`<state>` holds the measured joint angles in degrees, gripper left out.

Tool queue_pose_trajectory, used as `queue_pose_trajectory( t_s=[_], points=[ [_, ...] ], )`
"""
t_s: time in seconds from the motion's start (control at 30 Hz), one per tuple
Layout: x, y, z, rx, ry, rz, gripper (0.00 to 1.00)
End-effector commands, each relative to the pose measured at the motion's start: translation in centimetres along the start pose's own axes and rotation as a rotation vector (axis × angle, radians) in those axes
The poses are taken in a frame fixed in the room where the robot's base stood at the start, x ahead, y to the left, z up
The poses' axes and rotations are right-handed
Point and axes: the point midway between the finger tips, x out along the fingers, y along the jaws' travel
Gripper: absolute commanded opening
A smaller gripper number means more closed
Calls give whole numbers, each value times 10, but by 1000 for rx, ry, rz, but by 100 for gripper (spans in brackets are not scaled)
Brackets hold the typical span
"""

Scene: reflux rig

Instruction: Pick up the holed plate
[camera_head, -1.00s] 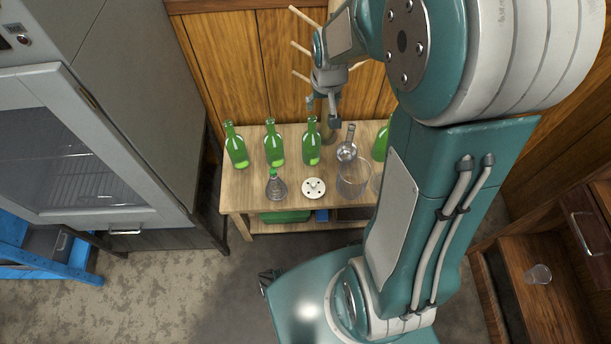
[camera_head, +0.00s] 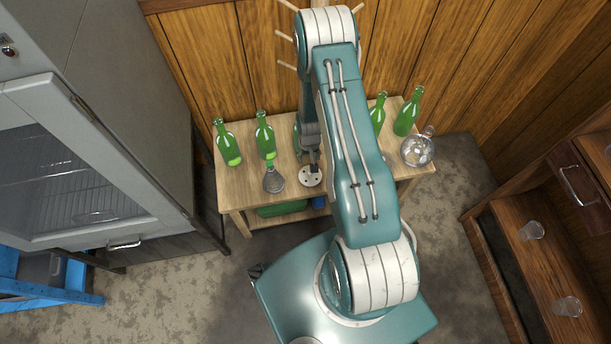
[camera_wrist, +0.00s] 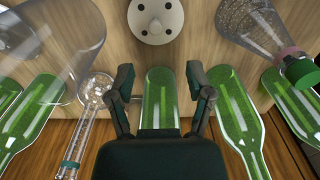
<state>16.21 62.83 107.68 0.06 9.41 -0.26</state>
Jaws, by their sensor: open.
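The holed plate is a white round disc with several small dark holes (camera_head: 308,179), lying on the small wooden table near its front edge. It shows at the top of the wrist view (camera_wrist: 156,18). My gripper (camera_head: 313,166) is above the table, close to the plate, and covers part of it in the head view. In the wrist view my gripper (camera_wrist: 160,82) has its two fingers spread, with nothing held; the plate lies beyond the fingertips, apart from them. A green bottle (camera_wrist: 160,95) appears between the fingers, below them.
A conical flask (camera_head: 274,180) stands left of the plate. A clear beaker (camera_wrist: 55,45) and a long-necked flask (camera_wrist: 94,92) stand on its other side. Green bottles (camera_head: 265,137) line the table's back. A round flask (camera_head: 418,151) is at the table's right end.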

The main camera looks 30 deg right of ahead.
Motion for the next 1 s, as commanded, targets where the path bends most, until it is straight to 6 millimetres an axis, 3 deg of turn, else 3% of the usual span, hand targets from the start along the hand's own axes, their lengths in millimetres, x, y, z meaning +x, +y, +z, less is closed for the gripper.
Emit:
queue_pose_trajectory(
  t_s=[0.3,0.57,0.8,1.0],
  points=[
    [44,1,1,2,-4,-1,67],
    [64,1,0,1,-1,0,67],
    [99,4,-1,0,-3,0,67],
    [110,4,-2,1,-1,0,67]
  ],
)
